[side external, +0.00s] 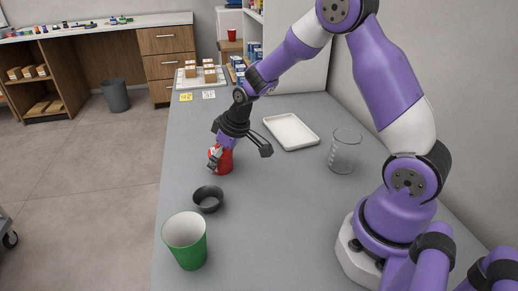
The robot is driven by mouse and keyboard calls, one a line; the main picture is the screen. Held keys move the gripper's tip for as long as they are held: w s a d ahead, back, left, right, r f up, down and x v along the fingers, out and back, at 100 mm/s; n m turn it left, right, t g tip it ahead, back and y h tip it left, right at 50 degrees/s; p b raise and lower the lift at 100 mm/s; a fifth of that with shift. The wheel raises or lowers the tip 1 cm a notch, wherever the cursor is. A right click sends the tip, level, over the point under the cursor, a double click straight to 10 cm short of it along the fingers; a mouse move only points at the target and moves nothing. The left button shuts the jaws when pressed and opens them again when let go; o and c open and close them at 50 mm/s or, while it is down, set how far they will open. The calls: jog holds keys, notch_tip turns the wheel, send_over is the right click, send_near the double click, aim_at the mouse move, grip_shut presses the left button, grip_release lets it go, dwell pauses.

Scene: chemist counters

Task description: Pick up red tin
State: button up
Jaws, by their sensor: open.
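The red tin (226,166) stands on the grey counter (270,230), left of the middle of the view. My gripper (217,156) is at the tin, pointing down, with its fingers at the tin's upper part and left side. The gripper is open. Its fingers and wrist cover part of the tin, and I cannot tell whether they touch it.
A small black bowl (208,199) and a green cup (187,241) stand in front of the tin. A white tray (291,132) and a glass beaker (344,151) are to the right. Small boxes (209,74) stand at the back. The counter's left edge is close.

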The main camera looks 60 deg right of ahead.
jog(key=c, duration=1.3)
jog(key=shift+o, duration=0.2)
jog(key=shift+s, duration=0.1)
